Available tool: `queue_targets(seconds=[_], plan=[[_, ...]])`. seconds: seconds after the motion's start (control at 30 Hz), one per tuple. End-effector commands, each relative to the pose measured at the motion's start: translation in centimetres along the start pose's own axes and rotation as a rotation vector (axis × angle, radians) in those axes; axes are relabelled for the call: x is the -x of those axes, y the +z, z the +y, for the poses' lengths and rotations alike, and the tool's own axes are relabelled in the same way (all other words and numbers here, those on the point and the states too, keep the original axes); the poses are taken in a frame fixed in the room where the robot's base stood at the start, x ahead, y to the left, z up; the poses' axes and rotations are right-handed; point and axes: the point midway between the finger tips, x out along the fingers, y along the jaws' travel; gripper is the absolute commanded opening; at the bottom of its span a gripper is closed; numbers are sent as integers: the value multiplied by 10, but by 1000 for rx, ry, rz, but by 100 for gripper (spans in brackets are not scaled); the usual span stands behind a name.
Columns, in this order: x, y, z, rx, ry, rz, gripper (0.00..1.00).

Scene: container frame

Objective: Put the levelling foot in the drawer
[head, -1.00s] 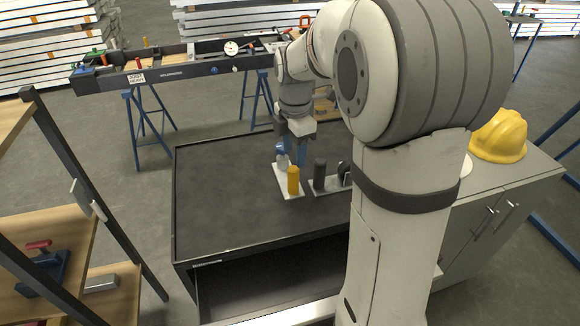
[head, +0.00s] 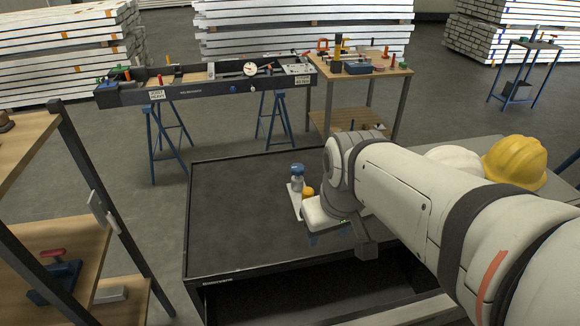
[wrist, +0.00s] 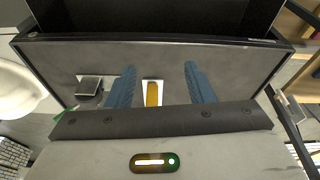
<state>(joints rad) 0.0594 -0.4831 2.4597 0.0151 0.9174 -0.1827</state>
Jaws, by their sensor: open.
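My gripper (head: 320,237) is over the front part of the dark cabinet top, pointing down. In the wrist view its two blue fingers (wrist: 160,86) are apart. An orange cylinder (wrist: 152,95) on a pale strip shows between them, with no visible contact. Left of the fingers is a dark round piece with a grey square part (wrist: 89,86); I cannot tell whether it is the levelling foot. The open drawer (head: 290,302) is below the cabinet's front edge and looks dark inside. In the head view my arm hides part of the top and drawer.
A blue-and-silver item (head: 297,176) stands on the pale strip beside the partly hidden orange cylinder. The left part of the cabinet top (head: 235,215) is clear. A yellow helmet (head: 515,162) is at the right. A shelf rack (head: 110,220) stands at the left.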

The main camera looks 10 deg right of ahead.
Motion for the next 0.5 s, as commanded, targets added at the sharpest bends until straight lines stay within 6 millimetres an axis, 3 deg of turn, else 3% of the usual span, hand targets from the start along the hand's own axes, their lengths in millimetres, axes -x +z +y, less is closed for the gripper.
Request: queue_targets(seconds=[0.13,0.23,0.27,0.5], plan=[[-1,9,-11,-112,-1,15,53],[0,1,-12,-195,-15,-3,53],[1,-3,-3,-232,-21,-14,53],[-3,-66,11,-724,-96,-157,53]])
